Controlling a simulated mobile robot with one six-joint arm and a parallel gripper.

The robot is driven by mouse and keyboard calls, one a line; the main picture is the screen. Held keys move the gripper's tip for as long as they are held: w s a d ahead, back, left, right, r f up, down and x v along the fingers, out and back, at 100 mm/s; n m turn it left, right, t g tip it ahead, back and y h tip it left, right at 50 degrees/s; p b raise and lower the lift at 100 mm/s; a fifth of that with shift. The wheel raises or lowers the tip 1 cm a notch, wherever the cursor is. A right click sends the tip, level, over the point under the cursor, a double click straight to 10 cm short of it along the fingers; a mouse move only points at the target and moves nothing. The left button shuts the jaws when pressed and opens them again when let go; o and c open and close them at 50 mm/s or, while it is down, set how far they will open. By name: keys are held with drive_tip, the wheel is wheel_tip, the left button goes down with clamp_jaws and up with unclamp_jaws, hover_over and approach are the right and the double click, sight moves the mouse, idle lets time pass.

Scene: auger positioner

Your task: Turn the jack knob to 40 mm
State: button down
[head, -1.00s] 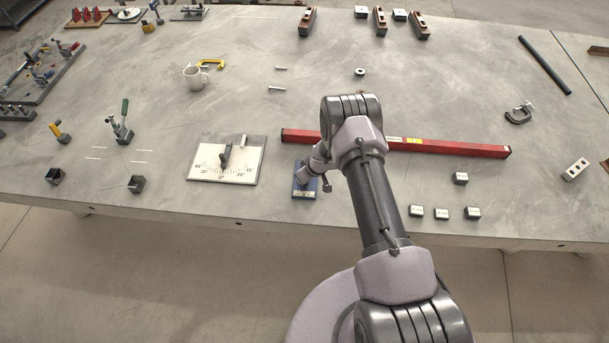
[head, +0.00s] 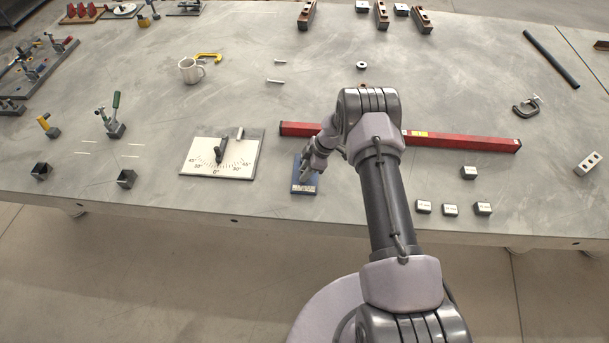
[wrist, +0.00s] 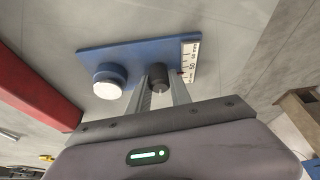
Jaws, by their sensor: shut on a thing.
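The jack is a small blue block (head: 304,188) near the table's front edge in the head view. In the wrist view its blue base plate (wrist: 118,56) carries a round white-topped blue cylinder (wrist: 109,80), a dark knob (wrist: 158,82) and a white millimetre scale (wrist: 190,52). A small red mark shows beside the scale, but I cannot read its value surely. My gripper (wrist: 161,95) is shut on the dark knob, one finger on each side. In the head view my gripper (head: 309,168) is over the blue block and hides part of it.
A white angle-dial plate (head: 222,172) lies left of the jack. A long red bar (head: 460,142) lies behind it and shows at the left in the wrist view (wrist: 30,85). Several small labelled blocks (head: 451,210) stand to the right. Bare table lies in front.

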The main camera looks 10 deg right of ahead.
drive_tip(key=shift+s+f+n+g+b, duration=0.15)
drive_tip(key=shift+n+g+b, duration=0.25)
drive_tip(key=shift+n+b, duration=0.45)
drive_tip(key=shift+n, duration=0.25)
drive_tip(key=c, duration=1.2)
unclamp_jaws()
drive_tip(key=shift+d, duration=0.1)
